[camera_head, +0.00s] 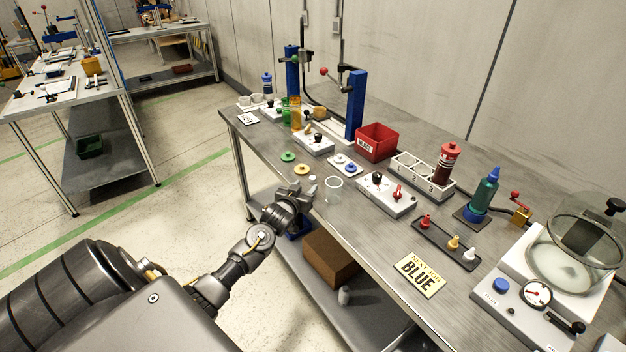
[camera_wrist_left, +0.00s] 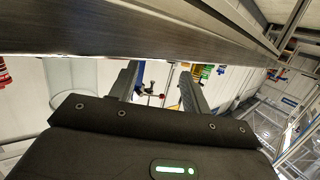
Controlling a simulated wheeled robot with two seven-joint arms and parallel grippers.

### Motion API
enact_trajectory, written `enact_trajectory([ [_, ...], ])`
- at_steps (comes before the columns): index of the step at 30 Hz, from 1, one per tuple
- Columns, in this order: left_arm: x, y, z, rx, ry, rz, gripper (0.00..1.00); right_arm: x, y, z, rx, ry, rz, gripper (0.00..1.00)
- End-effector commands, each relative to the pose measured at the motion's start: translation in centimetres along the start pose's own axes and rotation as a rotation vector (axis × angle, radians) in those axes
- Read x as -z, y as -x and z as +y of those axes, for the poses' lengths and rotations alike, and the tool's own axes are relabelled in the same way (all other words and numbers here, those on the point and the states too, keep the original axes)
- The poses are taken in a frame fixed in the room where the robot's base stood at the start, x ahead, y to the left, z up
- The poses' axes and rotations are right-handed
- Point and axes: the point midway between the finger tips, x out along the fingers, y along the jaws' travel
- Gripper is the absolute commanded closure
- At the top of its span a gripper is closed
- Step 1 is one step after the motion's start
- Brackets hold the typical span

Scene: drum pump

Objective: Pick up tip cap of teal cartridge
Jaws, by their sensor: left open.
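The teal cartridge (camera_head: 482,199) stands upright in a dark holder on the right part of the bench. A blue pointed tip cap (camera_head: 494,173) sits on its top. My left gripper (camera_head: 304,194) is at the bench's front edge, well to the left of the cartridge and apart from it. It is open, and its two fingers also show in the wrist view (camera_wrist_left: 160,80) with nothing clearly between them. I cannot pick out the teal cartridge in the wrist view. My right gripper is not in view.
A rack with red, yellow and white nozzles (camera_head: 453,242) lies in front of the cartridge. A dark red cartridge (camera_head: 445,165) stands in a white block behind-left. A glass-domed pot (camera_head: 572,255) is at right. A clear cup (camera_head: 334,191) stands near my gripper. A BLUE sign (camera_head: 419,275) lies in front.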

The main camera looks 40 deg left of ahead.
Motion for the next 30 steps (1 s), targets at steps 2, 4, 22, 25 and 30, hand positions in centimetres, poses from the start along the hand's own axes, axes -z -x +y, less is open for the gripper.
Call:
enact_trajectory([
  [2, 0.2, -0.6, 0.1, -0.001, 0.0, 0.0, 0.52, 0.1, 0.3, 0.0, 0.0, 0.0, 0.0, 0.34],
  [4, 0.5, -1.4, 0.2, -0.001, 0.0, 0.0, 0.52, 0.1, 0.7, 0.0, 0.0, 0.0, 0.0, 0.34],
  [22, 0.3, -5.2, 0.2, -0.001, 0.0, 0.0, 0.53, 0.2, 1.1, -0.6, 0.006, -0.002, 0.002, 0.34],
  [25, 0.3, -5.1, 0.2, -0.001, 0.0, 0.0, 0.67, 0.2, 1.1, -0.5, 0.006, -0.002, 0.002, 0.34],
  [30, 0.3, -5.1, 0.2, -0.001, -0.001, 0.0, 0.89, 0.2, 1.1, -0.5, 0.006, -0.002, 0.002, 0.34],
])
